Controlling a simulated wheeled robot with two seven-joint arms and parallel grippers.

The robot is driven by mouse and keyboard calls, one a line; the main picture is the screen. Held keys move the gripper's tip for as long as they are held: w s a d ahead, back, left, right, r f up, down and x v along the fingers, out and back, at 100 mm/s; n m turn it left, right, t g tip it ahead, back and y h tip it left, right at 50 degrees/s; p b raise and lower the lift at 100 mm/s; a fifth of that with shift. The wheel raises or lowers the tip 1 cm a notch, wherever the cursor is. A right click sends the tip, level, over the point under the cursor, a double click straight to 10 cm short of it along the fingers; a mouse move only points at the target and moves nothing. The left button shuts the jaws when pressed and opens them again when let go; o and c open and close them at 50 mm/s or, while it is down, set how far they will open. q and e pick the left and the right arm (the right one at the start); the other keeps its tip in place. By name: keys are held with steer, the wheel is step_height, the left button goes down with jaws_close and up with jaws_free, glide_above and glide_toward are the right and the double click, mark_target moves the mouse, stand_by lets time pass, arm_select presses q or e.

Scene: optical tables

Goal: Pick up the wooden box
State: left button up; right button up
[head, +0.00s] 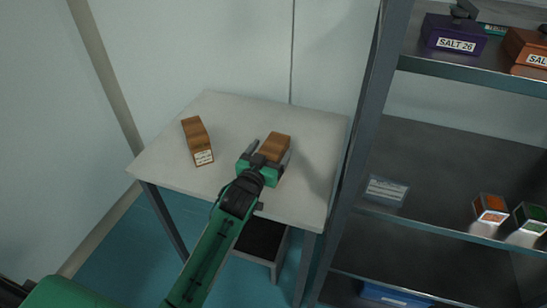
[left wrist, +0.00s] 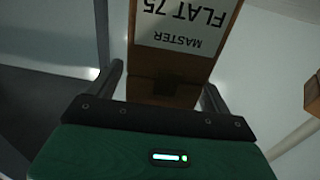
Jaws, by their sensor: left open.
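A wooden box (head: 276,146) lies on the pale table (head: 230,110), near its middle right. My left gripper (head: 269,155) is at this box, open, with one finger on each side of its near end. In the left wrist view the box (left wrist: 170,75) is between the fingers and carries a white label reading "MASTER FLAT 75". I cannot tell whether the fingers touch it. A second wooden box (head: 196,138) with a white label on its near end lies farther left on the table. My right gripper is not in view.
A grey metal shelf unit (head: 362,130) stands close to the table's right edge. It holds a purple box (head: 454,34) labelled "SALT 26", an orange-brown box (head: 527,48) and small cubes (head: 490,207). A wall is behind the table. The table between the boxes is clear.

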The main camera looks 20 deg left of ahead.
arm_select(q)
steer(key=shift+w, duration=0.5)
jaws_close()
